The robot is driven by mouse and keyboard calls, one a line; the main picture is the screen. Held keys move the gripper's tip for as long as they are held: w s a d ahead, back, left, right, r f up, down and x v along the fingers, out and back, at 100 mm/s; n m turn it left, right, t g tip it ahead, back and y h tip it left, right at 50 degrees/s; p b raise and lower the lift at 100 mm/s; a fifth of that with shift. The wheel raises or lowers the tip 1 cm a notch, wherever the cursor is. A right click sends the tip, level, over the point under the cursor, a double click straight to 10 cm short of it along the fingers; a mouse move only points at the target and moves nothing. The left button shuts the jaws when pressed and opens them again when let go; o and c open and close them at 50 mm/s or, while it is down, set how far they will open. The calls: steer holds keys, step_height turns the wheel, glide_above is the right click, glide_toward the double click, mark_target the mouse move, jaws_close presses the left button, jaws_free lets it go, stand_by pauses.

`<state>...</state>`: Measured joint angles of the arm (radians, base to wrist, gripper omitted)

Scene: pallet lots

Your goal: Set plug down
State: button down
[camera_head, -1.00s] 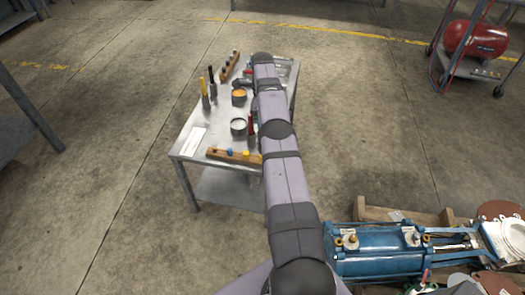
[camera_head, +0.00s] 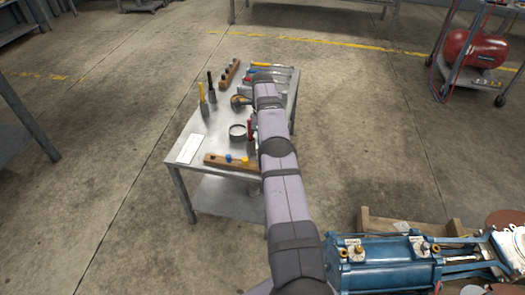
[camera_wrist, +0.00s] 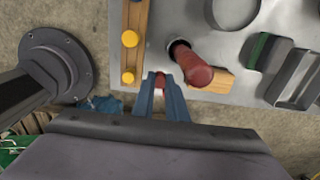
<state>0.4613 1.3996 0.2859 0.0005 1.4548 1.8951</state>
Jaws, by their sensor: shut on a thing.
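My gripper (camera_wrist: 160,84) is shut on a small piece in the wrist view, taken to be the plug (camera_wrist: 160,80). Only a reddish bit shows between the fingertips; the rest is hidden by the fingers. It is held near the table's edge, between a wooden block (camera_wrist: 135,55) with yellow plugs on its left and a tool with a red handle (camera_wrist: 197,72) on its right. In the head view the gripper is hidden by my arm.
A far wooden block (camera_head: 230,72) stands at the back. A white sheet (camera_head: 190,148) lies at the left corner.

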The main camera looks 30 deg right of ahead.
steer(key=shift+f+b, duration=0.3)
steer(key=shift+f, duration=1.45)
steer(key=shift+f, duration=0.1)
steer(key=c, duration=1.8)
jaws_free()
steer(key=shift+o, duration=0.2)
step_height(320, 180, up, 11)
steer(key=p, duration=0.7)
steer(key=shift+f, duration=0.15)
steer(key=shift+r+p, duration=0.8)
steer(key=shift+p, duration=0.35)
